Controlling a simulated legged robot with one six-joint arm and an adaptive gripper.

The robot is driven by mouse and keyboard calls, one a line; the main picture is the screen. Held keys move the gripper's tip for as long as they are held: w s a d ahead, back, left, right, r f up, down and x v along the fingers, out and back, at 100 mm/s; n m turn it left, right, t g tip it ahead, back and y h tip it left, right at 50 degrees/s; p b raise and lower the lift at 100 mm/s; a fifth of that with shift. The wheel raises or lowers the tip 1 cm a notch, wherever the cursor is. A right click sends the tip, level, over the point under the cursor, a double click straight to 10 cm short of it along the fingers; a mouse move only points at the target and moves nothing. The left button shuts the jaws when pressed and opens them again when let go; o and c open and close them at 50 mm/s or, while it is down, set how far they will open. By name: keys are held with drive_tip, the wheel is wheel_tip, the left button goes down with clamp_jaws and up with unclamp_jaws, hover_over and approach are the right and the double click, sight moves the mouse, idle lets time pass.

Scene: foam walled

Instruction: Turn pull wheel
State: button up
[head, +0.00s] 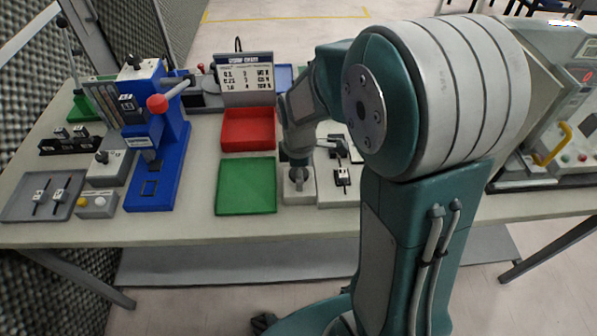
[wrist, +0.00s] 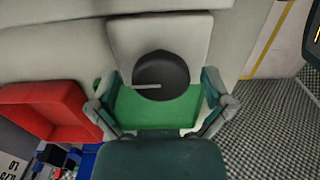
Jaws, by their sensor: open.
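The wheel (wrist: 160,70) is a dark round knob with a pale line across its lower left part. It sits on a light grey box (wrist: 199,40), which in the head view (head: 299,196) stands on the table right of the green tray. My gripper (wrist: 160,82) is open, with its two fingers apart on the left and right of the wheel in the wrist view. No finger visibly touches the wheel there. In the head view my gripper (head: 297,170) points down over the box and largely hides the wheel.
A green tray (head: 246,186) is left of the box, with a red bin (head: 248,130) behind it. A light fixture with a black part (head: 342,177) stands close on the right. A blue press (head: 158,150) with a red knob is farther left.

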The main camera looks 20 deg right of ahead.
drive_tip(key=c, duration=1.1)
drive_tip(key=shift+c, duration=0.2)
drive_tip(key=m, duration=0.8)
drive_tip(key=shift+s, duration=0.1)
drive_tip(key=m, duration=0.4)
drive_tip(key=shift+m, duration=2.3)
